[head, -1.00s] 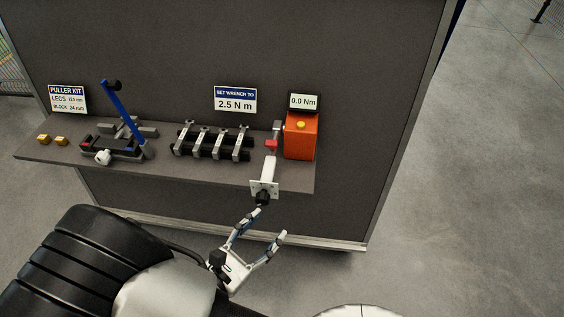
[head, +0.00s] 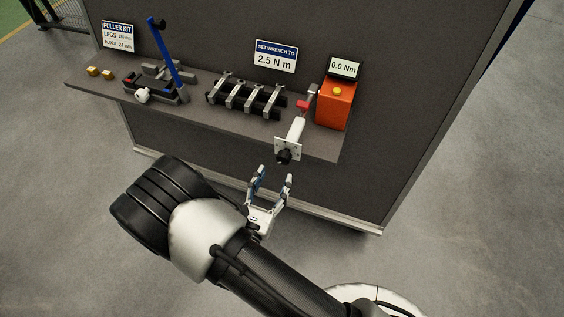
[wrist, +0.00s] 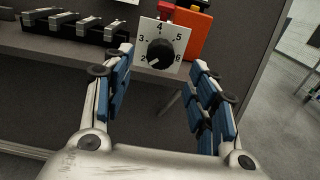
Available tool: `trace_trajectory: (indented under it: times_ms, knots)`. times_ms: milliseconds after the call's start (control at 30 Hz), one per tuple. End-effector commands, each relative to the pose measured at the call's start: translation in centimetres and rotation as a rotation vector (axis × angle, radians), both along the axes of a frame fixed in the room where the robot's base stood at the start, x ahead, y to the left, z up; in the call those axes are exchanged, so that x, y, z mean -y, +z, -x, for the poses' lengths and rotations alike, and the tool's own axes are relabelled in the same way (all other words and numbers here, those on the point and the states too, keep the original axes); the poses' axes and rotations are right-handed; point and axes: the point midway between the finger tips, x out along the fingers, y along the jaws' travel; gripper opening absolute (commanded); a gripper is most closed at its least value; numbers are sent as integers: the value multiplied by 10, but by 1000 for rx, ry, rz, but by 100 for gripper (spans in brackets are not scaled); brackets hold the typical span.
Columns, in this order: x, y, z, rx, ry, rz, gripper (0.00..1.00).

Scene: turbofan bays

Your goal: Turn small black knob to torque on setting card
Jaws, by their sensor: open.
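The small black knob (head: 284,157) sits on a white square dial plate (head: 291,145) at the near end of the wrench at the shelf's front edge. In the wrist view the knob (wrist: 161,53) is between the fingertips in the picture, on a plate marked 2 to 6; its white mark points down-left, near the 2. The setting card (head: 275,56) reads "SET WRENCH TO 2.5 N m". My gripper (head: 273,175) is open and empty, just short of the knob, its fingers pointing at it. No contact with the knob shows.
An orange tester (head: 335,105) with a "0.0 Nm" display (head: 344,67) stands right of the wrench. Black rack with several grey pieces (head: 246,98), puller tool with blue handle (head: 167,60) and gold blocks (head: 100,72) are to the left. Floor before the shelf is clear.

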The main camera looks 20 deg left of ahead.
Motion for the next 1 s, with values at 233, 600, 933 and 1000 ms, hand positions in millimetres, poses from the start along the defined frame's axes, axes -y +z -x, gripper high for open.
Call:
trace_trajectory:
  times_ms: [233,600,933,1000]
  knots:
    - [5,-1,-48,0,-5,-2,53]
    - [6,0,-69,0,-1,0,53]
    - [6,0,-68,0,0,0,42]
    - [6,0,-68,0,0,0,37]
